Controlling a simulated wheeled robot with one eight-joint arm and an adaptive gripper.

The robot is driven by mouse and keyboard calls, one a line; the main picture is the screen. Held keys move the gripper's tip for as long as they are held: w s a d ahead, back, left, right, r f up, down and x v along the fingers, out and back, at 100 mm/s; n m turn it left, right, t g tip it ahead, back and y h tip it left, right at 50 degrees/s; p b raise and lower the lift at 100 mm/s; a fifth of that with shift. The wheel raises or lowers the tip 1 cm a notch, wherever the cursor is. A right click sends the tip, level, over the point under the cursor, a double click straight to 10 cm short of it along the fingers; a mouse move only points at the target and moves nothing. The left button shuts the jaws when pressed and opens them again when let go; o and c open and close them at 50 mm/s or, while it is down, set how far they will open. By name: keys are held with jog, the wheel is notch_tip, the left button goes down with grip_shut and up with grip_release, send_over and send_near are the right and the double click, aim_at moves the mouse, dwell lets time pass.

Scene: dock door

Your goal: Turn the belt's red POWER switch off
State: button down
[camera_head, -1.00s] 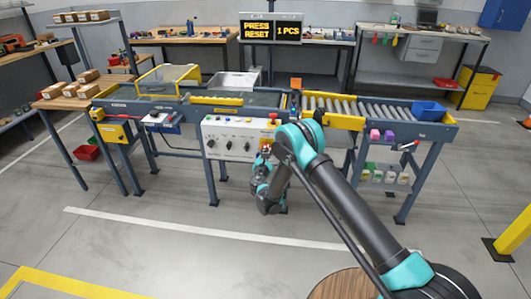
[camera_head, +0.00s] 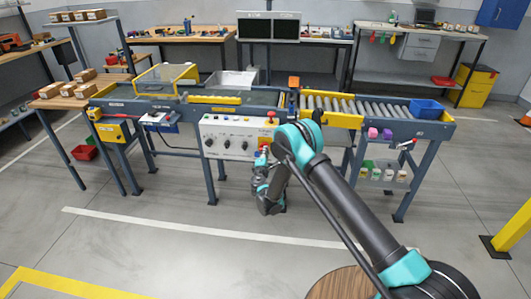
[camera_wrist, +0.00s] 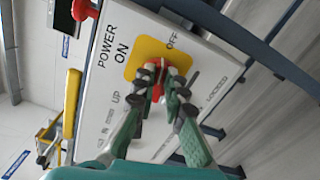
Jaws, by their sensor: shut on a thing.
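The red POWER switch (camera_wrist: 156,93) sits on a yellow plate (camera_wrist: 146,52) in the wrist view, on the white control panel. "ON" and "OFF" are printed beside the plate. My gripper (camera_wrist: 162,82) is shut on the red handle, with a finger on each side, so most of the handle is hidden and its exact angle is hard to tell. In the head view my gripper (camera_head: 264,162) is at the lower right of the control panel (camera_head: 226,138); my arm partly covers that corner. The display (camera_head: 268,27) above the belt is dark.
A red button (camera_head: 272,114) stands on top of the panel, and it also shows in the wrist view (camera_wrist: 82,10). Other panel knobs (camera_head: 226,146) are left of my gripper. The roller conveyor (camera_head: 340,104) with a blue bin (camera_head: 426,109) is to the right. The floor in front is clear.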

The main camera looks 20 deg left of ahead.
jog(key=shift+d+f+m, duration=0.1)
jog(key=shift+f+m, duration=0.1)
jog(key=shift+m, duration=1)
jog(key=c, duration=1.6)
grip_release()
jog(key=shift+r, duration=0.1)
notch_tip(320, 180, up, 10)
jog(key=shift+f, duration=0.1)
